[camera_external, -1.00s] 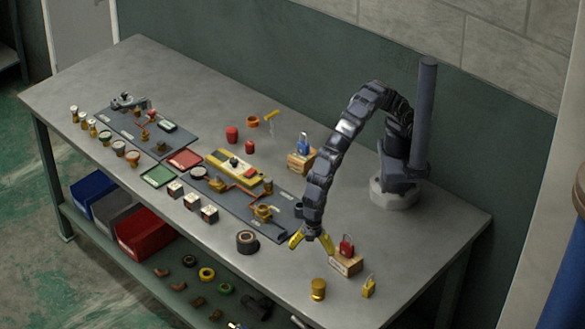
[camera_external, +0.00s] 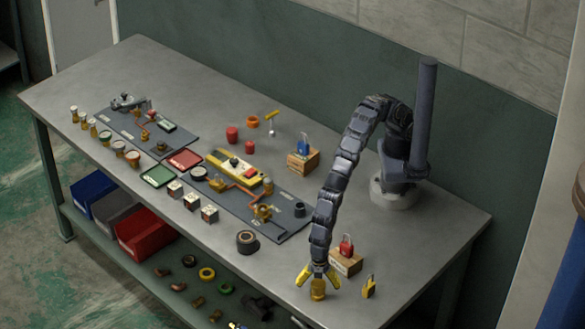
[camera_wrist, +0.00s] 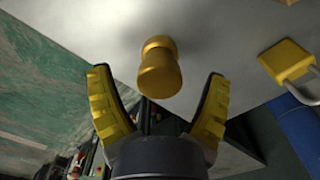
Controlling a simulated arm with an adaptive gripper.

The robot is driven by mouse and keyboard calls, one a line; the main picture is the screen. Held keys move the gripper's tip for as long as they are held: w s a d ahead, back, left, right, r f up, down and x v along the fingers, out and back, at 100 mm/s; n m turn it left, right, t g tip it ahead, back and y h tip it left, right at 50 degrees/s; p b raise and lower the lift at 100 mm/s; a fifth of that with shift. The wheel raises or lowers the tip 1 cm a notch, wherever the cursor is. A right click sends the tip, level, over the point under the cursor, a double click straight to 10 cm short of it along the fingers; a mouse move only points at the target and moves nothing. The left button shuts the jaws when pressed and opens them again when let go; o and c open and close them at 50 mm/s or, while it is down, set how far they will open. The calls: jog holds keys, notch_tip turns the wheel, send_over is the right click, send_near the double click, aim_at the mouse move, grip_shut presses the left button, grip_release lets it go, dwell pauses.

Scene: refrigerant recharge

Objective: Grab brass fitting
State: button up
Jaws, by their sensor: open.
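The brass fitting (camera_external: 318,290) stands upright on the bench top near the front edge, towards the right end. My gripper (camera_external: 318,277) is over it with its yellow fingers spread. In the wrist view the brass fitting (camera_wrist: 159,68) lies between and just beyond the two open fingertips of my gripper (camera_wrist: 158,75). There is a visible gap on both sides, and the jaws hold nothing. In the outside view the fingers partly overlap the upper part of the fitting.
A yellow padlock (camera_external: 369,286) stands to the right, also seen in the wrist view (camera_wrist: 286,61). A black-and-tan roll (camera_external: 247,242) lies left. The bench front edge is close.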

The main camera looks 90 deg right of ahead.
jog(key=c, duration=1.2)
jog(key=shift+r, duration=0.15)
